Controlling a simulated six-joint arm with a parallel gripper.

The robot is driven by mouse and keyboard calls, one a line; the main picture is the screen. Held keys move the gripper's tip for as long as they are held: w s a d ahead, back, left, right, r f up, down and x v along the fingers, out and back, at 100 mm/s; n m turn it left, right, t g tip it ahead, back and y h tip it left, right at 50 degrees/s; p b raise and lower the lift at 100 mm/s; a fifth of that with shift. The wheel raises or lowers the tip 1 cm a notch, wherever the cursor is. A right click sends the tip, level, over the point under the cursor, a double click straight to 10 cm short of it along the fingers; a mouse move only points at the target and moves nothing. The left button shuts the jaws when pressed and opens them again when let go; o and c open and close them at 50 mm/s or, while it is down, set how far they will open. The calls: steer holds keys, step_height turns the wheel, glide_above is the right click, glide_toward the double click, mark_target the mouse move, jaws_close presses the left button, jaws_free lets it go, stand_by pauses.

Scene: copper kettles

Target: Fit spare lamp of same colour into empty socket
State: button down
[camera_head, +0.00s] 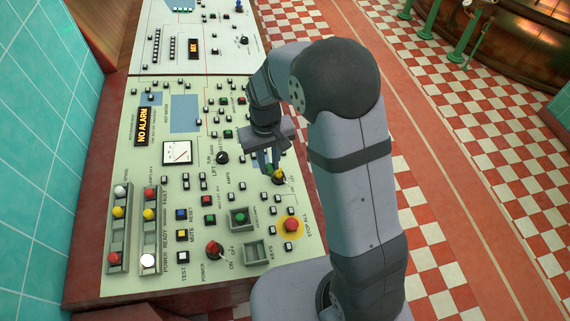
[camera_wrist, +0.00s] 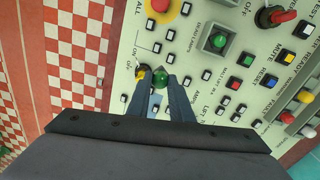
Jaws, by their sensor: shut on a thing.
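My gripper (camera_head: 271,168) is over the right side of the sloped control panel, its fingers shut on a green lamp (camera_wrist: 160,80). The lamp shows between the fingertips in the wrist view; I cannot tell its height above the panel. Two grey lamp strips are at the panel's left. The left strip (camera_head: 115,236) has white, yellow and red lamps, with a gap between yellow and red. The right strip (camera_head: 148,238) has red, yellow and a bright white lamp, with a gap between yellow and white. I cannot see clearly whether the gaps are empty sockets.
Close to the fingertips is a yellow-and-black knob (camera_wrist: 143,74). A red stop button (camera_head: 291,226), an empty grey square tray (camera_head: 255,250) and a red switch (camera_head: 213,249) are nearby. Small buttons crowd the panel.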

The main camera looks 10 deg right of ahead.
steer(key=s+a+r+n+p, duration=0.15)
steer(key=a+n, duration=0.25)
steer(key=a, duration=1.5)
steer(key=s+a+n, duration=0.1)
steer(key=s+a, duration=0.3)
steer(key=a, duration=0.4)
steer(key=s+a+r+n, duration=0.1)
steer(key=s+a+n, duration=0.1)
steer(key=s+a, duration=0.3)
steer(key=a, duration=0.3)
steer(key=shift+s, duration=0.3)
steer(key=shift+f, duration=0.1)
steer(key=shift+f+b, duration=1.85)
steer(key=shift+f, duration=0.65)
steer(key=shift+p, duration=0.4)
steer(key=shift+f+b, duration=0.45)
steer(key=shift+f, duration=0.35)
